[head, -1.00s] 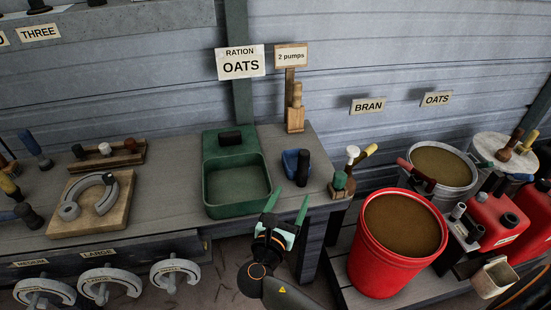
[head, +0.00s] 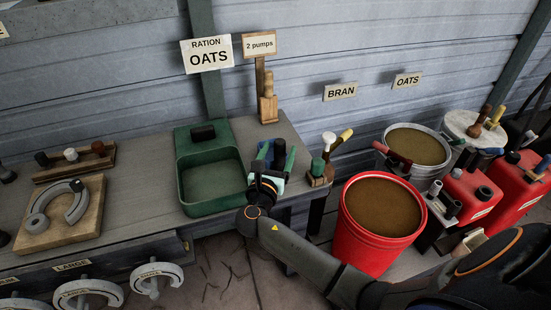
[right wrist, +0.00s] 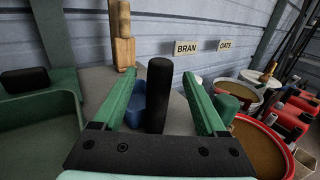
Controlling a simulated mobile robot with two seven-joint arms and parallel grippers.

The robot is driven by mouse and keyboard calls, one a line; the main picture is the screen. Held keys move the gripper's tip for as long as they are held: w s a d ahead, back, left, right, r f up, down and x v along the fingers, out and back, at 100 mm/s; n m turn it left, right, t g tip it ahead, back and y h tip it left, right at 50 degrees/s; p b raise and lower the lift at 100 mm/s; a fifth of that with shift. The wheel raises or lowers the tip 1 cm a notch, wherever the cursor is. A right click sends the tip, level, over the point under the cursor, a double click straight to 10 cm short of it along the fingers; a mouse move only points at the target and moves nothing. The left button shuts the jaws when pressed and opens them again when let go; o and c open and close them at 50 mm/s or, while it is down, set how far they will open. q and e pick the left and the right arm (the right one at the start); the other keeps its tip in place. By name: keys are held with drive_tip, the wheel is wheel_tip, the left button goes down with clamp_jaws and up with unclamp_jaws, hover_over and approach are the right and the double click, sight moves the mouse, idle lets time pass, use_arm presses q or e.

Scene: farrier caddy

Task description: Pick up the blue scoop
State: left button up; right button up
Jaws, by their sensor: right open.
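The blue scoop (right wrist: 137,98) stands on the workbench by the green box, with its upright black handle (right wrist: 158,95) on its near side. In the head view the handle (head: 279,153) shows, and my gripper partly covers the scoop. My right gripper (head: 276,161) is open at the bench's right end. In the right wrist view its green fingers (right wrist: 163,78) stand on either side of the black handle, with a gap on both sides. I cannot tell whether they touch the scoop. My left gripper is not in view.
A green box (head: 212,208) sits just left of the scoop. A wooden stand (head: 267,108) is behind it and a small tool holder (head: 320,177) is to its right. A red bucket (head: 362,240) of brown feed stands beyond the bench's right end.

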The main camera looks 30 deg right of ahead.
drive_tip(key=shift+x, duration=1)
clamp_jaws()
idle(0.6)
